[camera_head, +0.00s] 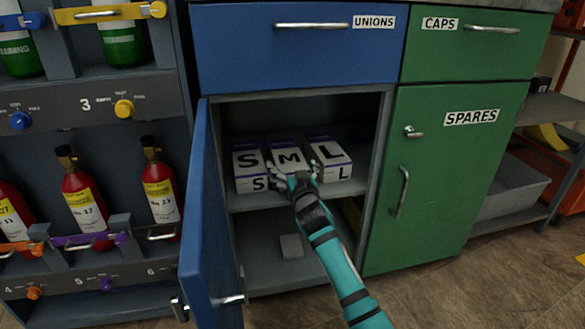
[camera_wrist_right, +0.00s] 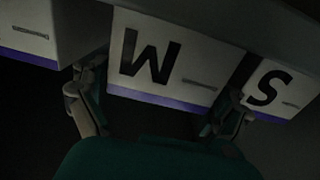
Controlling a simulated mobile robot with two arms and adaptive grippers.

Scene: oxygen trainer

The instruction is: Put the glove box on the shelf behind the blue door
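A white glove box marked M (camera_head: 290,158) sits in the middle of the upper shelf (camera_head: 245,202) inside the open blue-door cabinet. It stands between a box marked S (camera_head: 249,162) and a box marked L (camera_head: 329,154). My right gripper (camera_head: 296,172) is at its front, one finger on each side. In the right wrist view the M box (camera_wrist_right: 165,60) lies between the spread fingers (camera_wrist_right: 160,88), with a dark gap beside the left one. The fingers look open; contact on the other side is unclear. The blue door (camera_head: 204,210) is swung open. My left gripper is out of view.
The open door edge stands left of my right arm. A small grey block (camera_head: 291,246) lies on the cabinet's lower level. A green SPARES door (camera_head: 430,180) is shut at right.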

